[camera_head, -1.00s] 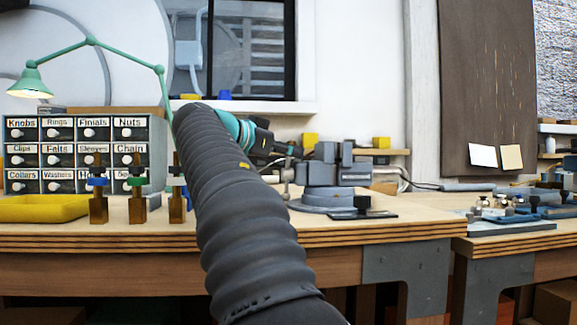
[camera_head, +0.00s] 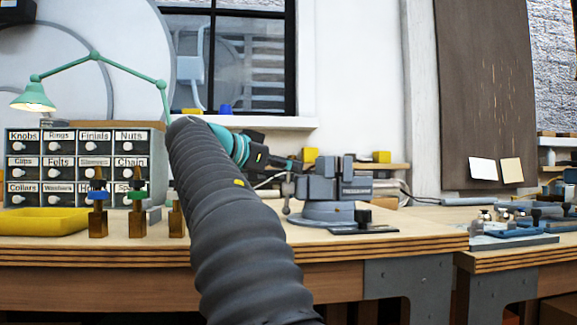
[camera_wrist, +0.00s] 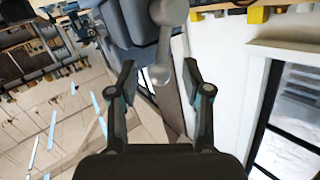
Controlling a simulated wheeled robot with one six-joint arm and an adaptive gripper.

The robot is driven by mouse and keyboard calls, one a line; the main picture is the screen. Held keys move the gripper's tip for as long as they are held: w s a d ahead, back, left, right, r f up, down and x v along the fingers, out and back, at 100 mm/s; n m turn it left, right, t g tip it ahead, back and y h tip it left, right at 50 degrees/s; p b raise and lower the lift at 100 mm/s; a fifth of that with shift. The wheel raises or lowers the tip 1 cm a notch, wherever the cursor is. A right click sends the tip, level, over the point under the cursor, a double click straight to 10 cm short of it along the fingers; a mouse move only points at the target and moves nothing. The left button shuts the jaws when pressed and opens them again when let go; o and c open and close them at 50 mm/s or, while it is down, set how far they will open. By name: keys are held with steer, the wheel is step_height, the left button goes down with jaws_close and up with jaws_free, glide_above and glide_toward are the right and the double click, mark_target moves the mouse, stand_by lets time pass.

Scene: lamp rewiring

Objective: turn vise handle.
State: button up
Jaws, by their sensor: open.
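The grey bench vise (camera_head: 320,190) stands on a round base on the workbench. Its handle (camera_head: 287,193), a bar with ball ends, hangs steeply at the vise's left side. My gripper (camera_head: 292,164) is beside the handle, near its upper part, with the fingers partly hard to make out in the head view. In the wrist view my gripper (camera_wrist: 160,70) is open, and the handle (camera_wrist: 163,45) runs down from the vise body (camera_wrist: 130,20). The handle's lower ball lies between the two fingertips in the picture, with gaps on both sides; whether it is at their depth I cannot tell.
Labelled drawers (camera_head: 80,165), a yellow tray (camera_head: 40,222) and several brass-coloured stands (camera_head: 98,222) are at the left. A small black piece on a flat plate (camera_head: 362,229) lies right of the vise base. A window (camera_head: 235,60) is behind.

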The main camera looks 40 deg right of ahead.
steer(key=a+r, duration=0.1)
steer(key=a, duration=0.5)
steer(key=shift+s, duration=0.25)
steer(key=shift+a, duration=0.1)
